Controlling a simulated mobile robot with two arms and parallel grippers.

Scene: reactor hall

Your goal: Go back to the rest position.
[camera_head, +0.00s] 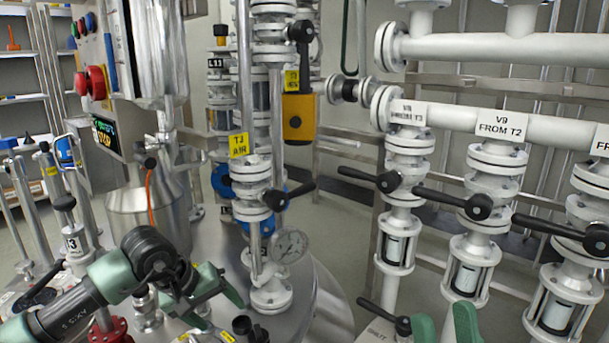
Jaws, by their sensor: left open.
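My left arm comes in from the lower left, and its green gripper (214,306) is over the steel vessel lid (318,300). Its fingers are apart, with nothing seen between them. It is left of the white valve column marked T3 AIR (271,293), near its lower flange; I cannot tell whether they touch. Two green fingertips of my right gripper (445,328) show at the bottom edge, right of centre. They stand apart with nothing seen between them; the rest of that gripper is out of frame.
White pipes with black-handled valves, one labelled V9 FROM T2 (501,124), stand at the right. A pressure gauge (290,245) is beside the T3 column. A control panel with red buttons (95,82) is upper left. Several fittings crowd the lid. Some floor (345,235) is bare.

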